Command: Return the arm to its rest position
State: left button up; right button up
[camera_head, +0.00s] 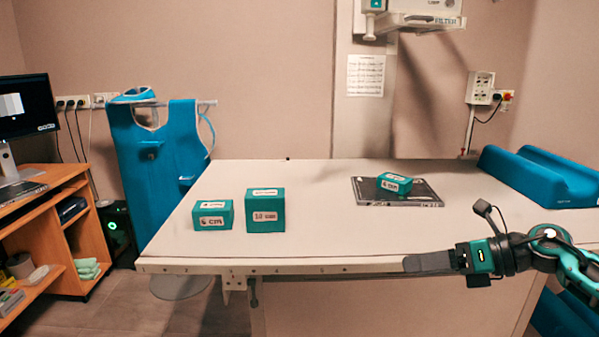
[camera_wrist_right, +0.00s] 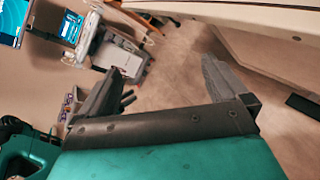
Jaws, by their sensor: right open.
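My right gripper (camera_head: 430,262) comes in from the right in the head view, at the front edge of the white table (camera_head: 330,225). It points left. In the right wrist view the two dark fingers of the right gripper (camera_wrist_right: 155,88) stand apart with only floor between them, so it is open and empty. A small teal box (camera_head: 394,183) sits on a dark flat plate (camera_head: 425,197) on the right part of the table. My left gripper is in neither view.
Two teal boxes, a smaller one (camera_head: 213,215) and a larger one (camera_head: 265,211), stand on the table's left part. A blue cushion (camera_head: 540,176) lies at the back right. A blue apron (camera_head: 160,165) hangs behind the table's left end. The table's middle is clear.

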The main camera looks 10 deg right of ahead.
jog(key=s+a+f+m+t+p, duration=0.1)
jog(key=s+a+f+m+t, duration=0.15)
jog(key=a+m+t, duration=0.45)
jog(key=s+a+f+m+t+p, duration=0.15)
jog(key=f+m, duration=0.25)
jog(key=m, duration=0.7)
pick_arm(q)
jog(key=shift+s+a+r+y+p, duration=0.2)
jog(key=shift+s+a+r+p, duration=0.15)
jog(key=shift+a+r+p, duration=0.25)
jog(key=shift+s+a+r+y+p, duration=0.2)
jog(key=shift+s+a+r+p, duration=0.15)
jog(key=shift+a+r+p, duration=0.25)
pick_arm(e)
jog(key=s+a+f+m+g+h, duration=0.1)
jog(key=s+f+m+h, duration=0.4)
jog(key=m, duration=0.5)
jog(key=s+a+f+m+g+h, duration=0.1)
jog(key=s+f+m+g+h, duration=0.2)
jog(key=s+f+m, duration=0.6)
jog(key=shift+s+a+f+m+h, duration=0.25)
jog(key=shift+s+f+m+h, duration=0.15)
jog(key=shift+s+f+h, duration=0.45)
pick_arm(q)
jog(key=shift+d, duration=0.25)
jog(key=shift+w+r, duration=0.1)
pick_arm(e)
jog(key=shift+c, duration=0.5)
